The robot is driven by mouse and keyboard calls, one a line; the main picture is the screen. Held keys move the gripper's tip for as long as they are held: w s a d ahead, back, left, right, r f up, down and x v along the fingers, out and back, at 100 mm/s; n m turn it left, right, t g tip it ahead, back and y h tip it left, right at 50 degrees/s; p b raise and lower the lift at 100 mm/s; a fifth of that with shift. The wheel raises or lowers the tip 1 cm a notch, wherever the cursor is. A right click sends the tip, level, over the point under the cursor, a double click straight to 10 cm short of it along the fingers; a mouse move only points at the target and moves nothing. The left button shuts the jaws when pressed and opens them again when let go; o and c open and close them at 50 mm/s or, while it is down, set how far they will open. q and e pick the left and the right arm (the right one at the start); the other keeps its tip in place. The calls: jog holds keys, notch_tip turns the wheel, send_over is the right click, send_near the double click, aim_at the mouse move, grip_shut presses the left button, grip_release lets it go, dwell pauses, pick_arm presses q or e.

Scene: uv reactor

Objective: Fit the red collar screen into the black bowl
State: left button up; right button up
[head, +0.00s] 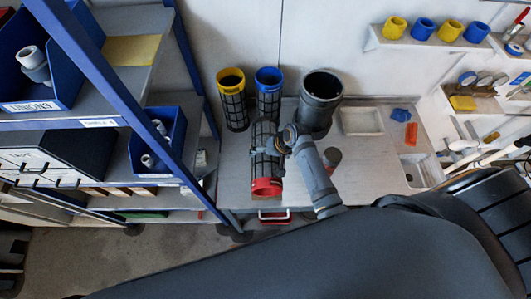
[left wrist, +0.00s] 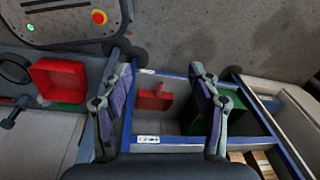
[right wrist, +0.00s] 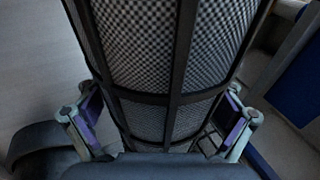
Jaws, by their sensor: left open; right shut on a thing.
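The red collar screen is a dark mesh cylinder (head: 263,150) with a red collar (head: 267,187) at its near end, toward the bench's front edge. My right gripper (head: 278,142) is shut around its side. In the right wrist view the mesh (right wrist: 165,60) fills the space between the fingers (right wrist: 160,118); the collar is out of sight there. The black bowl (head: 320,90) stands open-topped on the bench, to the right of and behind the held screen. The screen is outside the bowl. My left gripper (left wrist: 158,85) is open and empty, and is not visible in the head view.
Yellow-collared (head: 231,85) and blue-collared (head: 268,80) screens stand behind the held screen, left of the bowl. A pale tray (head: 361,121) lies right of the bowl. A blue-framed shelf rack (head: 125,95) stands at the left. A red bin (left wrist: 58,80) shows in the left wrist view.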

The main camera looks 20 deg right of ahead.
jog(key=shift+f, duration=0.15)
jog(key=shift+s+f, duration=0.1)
jog(key=shift+f, duration=0.05)
notch_tip(320, 180, down, 3)
jog(key=shift+r+p, duration=0.1)
jog(key=shift+p, duration=0.7)
jog(key=shift+f, duration=0.4)
pick_arm(q)
jog(key=shift+s+r, duration=0.6)
jog(key=shift+r, duration=0.05)
pick_arm(e)
jog(key=o, duration=1)
jog(key=shift+f, duration=0.1)
